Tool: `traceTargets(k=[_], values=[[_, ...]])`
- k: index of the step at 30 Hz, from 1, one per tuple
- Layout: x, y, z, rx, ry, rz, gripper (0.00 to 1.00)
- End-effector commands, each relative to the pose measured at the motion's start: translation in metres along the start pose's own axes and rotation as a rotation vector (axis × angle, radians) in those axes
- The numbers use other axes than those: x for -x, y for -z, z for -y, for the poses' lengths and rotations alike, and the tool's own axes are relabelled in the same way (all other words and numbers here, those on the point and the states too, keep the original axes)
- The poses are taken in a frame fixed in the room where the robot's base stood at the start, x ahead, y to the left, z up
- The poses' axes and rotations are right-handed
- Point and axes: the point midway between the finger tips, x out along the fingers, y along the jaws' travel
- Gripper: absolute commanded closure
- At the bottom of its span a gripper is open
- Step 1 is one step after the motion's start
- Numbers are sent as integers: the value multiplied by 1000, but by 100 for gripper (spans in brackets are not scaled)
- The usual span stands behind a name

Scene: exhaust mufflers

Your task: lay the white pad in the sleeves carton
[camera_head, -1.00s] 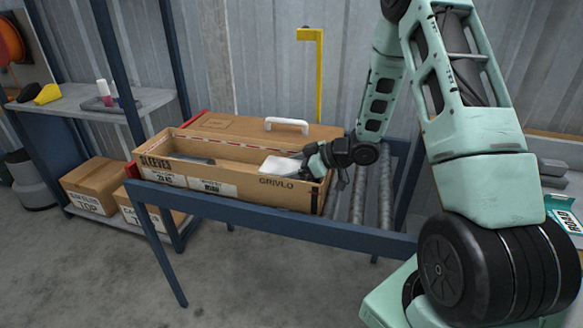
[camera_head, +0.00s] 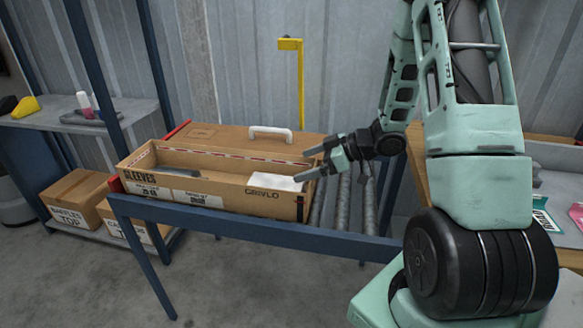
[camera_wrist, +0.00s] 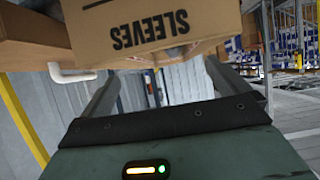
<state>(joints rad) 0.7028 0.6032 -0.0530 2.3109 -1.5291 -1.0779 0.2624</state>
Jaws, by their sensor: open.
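The sleeves carton (camera_head: 205,193) is a long, open brown box on the roller stand; its end panel marked SLEEVES also shows upside down in the wrist view (camera_wrist: 150,35). The white pad (camera_head: 277,182) lies in the carton's right end, near the front wall. I cannot tell whether it lies fully flat. Dark grey items (camera_head: 172,170) lie toward the carton's left end. My gripper (camera_head: 306,164) is open at the carton's right end, just above and right of the pad. Its fingers (camera_wrist: 160,88) hold nothing in the wrist view. The pad is not visible there.
A closed brown box with a white handle (camera_head: 270,133) stands right behind the carton. Bare rollers (camera_head: 343,200) lie to the right. A yellow post (camera_head: 300,85) rises behind. A shelf (camera_head: 85,122) with small items and boxes is at left.

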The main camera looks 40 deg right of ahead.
Motion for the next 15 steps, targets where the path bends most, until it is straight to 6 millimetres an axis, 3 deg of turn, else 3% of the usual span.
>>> traceTargets(k=[4, 9, 11, 15], values=[[15, 0, 0, 1, 0, 0, 0], [18, 1, 0, 3, -1, 2, 0], [12, 6, 1, 13, -10, 14, 0], [-24, 36, 7, 66, -79, 103, 0]])
